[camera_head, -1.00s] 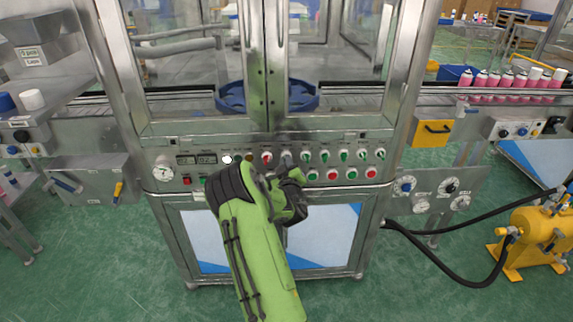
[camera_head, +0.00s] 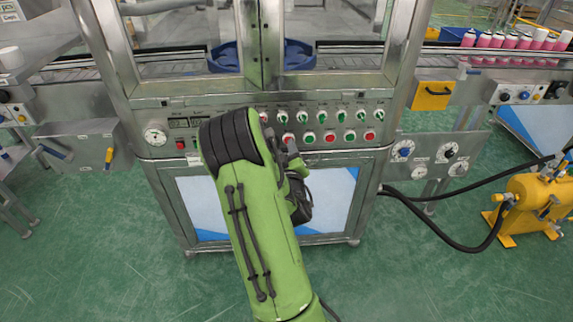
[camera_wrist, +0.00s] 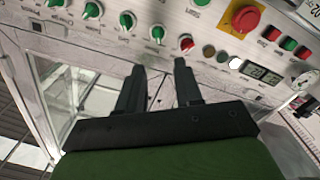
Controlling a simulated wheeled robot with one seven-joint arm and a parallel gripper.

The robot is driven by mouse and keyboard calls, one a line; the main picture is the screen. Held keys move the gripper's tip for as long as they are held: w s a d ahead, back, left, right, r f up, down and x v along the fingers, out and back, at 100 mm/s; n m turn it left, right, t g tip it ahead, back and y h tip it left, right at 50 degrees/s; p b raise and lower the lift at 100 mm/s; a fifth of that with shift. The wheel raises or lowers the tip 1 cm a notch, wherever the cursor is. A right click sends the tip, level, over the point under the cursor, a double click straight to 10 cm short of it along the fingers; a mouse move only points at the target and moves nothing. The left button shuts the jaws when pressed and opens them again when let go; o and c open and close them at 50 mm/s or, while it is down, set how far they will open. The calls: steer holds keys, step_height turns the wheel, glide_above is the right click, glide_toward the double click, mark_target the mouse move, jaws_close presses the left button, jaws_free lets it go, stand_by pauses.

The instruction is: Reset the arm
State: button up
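My green arm reaches up from the bottom of the head view, in front of the crimping machine's control panel (camera_head: 350,112). My gripper (camera_head: 286,150) is partly hidden behind my forearm there, by the lower panel edge. In the wrist view my gripper (camera_wrist: 159,68) has its two black fingers apart with nothing between them, so it is open and empty. The fingertips point toward the panel (camera_wrist: 215,30); whether they touch it cannot be told.
The glass-doored machine has a blue round holder (camera_head: 298,55) inside. A conveyor with pink cans (camera_head: 510,41) runs to the right. A yellow pump (camera_head: 537,205) with black hoses (camera_head: 440,232) stands on the floor at right. Green floor (camera_head: 100,250) is clear at left.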

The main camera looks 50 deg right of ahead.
steer(key=v, duration=0.3)
steer(key=shift+s+a+r, duration=0.15)
steer(key=shift+s, duration=0.05)
stand_by(0.3)
